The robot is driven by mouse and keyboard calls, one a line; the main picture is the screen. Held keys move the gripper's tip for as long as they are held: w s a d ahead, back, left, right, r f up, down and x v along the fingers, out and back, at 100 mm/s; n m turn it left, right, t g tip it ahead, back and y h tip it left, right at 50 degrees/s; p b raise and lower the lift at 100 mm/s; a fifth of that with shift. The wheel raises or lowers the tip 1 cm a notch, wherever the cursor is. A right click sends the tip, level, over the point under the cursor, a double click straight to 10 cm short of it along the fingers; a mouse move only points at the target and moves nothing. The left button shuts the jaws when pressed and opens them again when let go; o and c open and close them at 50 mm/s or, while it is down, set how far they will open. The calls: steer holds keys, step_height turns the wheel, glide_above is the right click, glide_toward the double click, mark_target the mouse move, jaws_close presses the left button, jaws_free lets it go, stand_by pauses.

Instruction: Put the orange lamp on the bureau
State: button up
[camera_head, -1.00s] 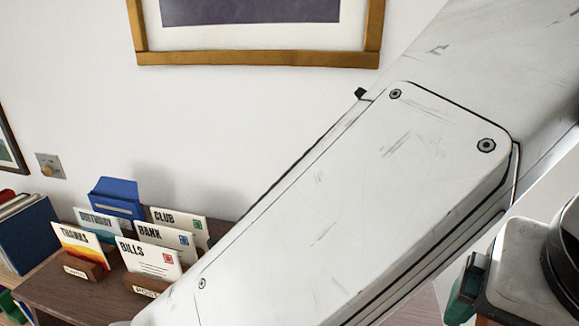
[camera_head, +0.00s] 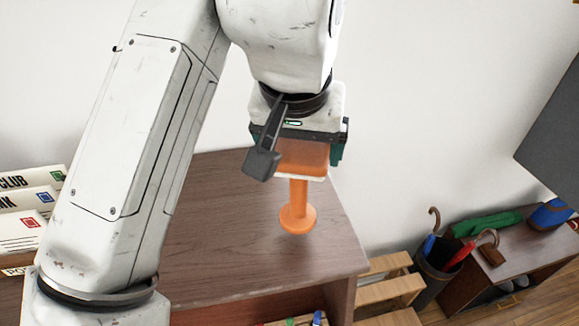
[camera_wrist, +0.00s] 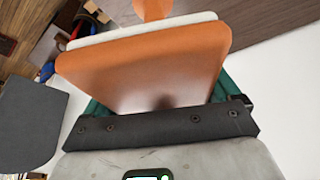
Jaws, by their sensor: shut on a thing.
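The orange lamp (camera_head: 298,190) hangs upright below my gripper (camera_head: 299,140), with its round base lowest. My gripper is shut on the lamp's boxy orange upper part, which fills the middle of the wrist view (camera_wrist: 150,70). The brown wooden bureau (camera_head: 225,250) lies below, and the lamp's base shows against its top, near the right side. I cannot tell whether the base touches the wood. The bureau's top also shows in the wrist view (camera_wrist: 285,15). My arm hides part of the bureau's left.
Letter cards (camera_head: 25,215) stand at the left, partly behind my arm. The bureau top around the lamp is clear. To the right are a slatted wooden rack (camera_head: 390,285), an umbrella bin (camera_head: 435,275), a low cabinet (camera_head: 500,260) and a dark panel (camera_head: 550,125).

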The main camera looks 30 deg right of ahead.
mark_target(291, 145)
steer(key=f+b, duration=0.1)
steer(key=f, duration=0.1)
steer(key=f+b, duration=0.2)
steer(key=shift+w, duration=0.4)
steer(key=shift+f+b, duration=0.1)
steer(key=shift+b, duration=0.2)
steer(key=o, duration=1.4)
steer(key=p+v, duration=0.8)
steer(key=v, duration=0.4)
